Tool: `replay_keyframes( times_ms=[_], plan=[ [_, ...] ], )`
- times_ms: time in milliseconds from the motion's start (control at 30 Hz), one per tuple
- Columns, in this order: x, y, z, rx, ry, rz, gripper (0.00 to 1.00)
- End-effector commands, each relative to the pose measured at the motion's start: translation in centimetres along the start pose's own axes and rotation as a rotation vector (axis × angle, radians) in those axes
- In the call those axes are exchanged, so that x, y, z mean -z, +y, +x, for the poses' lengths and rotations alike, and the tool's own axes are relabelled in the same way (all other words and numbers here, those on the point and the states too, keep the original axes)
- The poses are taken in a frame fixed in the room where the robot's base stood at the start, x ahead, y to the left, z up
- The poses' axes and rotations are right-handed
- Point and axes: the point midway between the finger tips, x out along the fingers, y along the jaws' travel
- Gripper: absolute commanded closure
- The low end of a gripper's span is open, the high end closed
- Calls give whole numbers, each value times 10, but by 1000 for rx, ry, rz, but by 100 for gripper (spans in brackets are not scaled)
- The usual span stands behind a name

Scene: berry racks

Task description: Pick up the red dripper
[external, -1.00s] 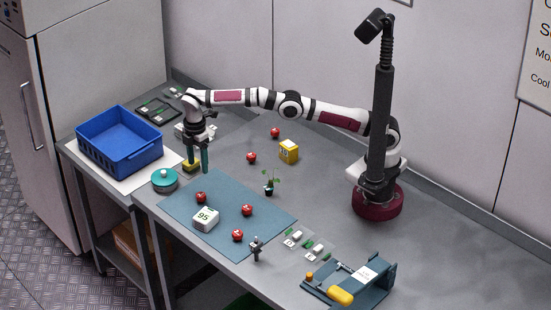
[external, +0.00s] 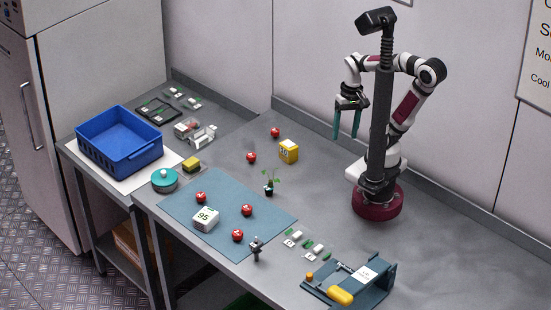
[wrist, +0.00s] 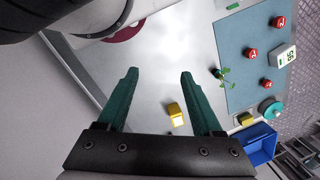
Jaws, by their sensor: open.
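Several small red round things with white marks are in view; I cannot tell whether any is a dripper. In the external view, one (external: 201,197), another (external: 247,210) and a third (external: 238,235) lie on the blue-grey mat (external: 222,238). One (external: 251,157) and another (external: 275,132) lie on the bare table behind the mat. In the wrist view, reds show at upper right, one (wrist: 278,21), another (wrist: 251,53) and a third (wrist: 267,84).
A yellow box (external: 289,151) and small plant (external: 270,186) stand mid-table. A white cube marked 95 (external: 206,218) is on the mat. A teal lidded pot (external: 165,180), yellow sponge (external: 191,164) and blue crate (external: 119,145) are at left. A blue device (external: 375,290) sits at the front right.

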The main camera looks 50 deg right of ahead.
Motion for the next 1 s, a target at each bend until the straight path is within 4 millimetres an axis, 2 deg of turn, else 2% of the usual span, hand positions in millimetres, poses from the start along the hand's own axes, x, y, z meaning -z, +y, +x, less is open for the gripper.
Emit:
replay_keyframes(
  times_ms=[233,300,367,467,500,600,700,833,933,1000],
  plan=[
    [0,0,0,-1,-1,-4,26],
    [8,-6,-5,-6,-1,-47,26],
    [30,-20,-14,-19,-1,-160,26],
    [92,-65,-27,-57,-1,-495,26],
    [121,-88,-25,-75,-1,-647,26],
    [181,-142,-6,-116,-7,-1005,26],
    [221,-185,24,-148,-18,-1282,26],
    [244,-212,50,-171,-26,-1476,26],
    [249,-216,67,-176,-30,-1515,26],
    [250,-212,85,-176,-32,-1515,26]
  ],
)
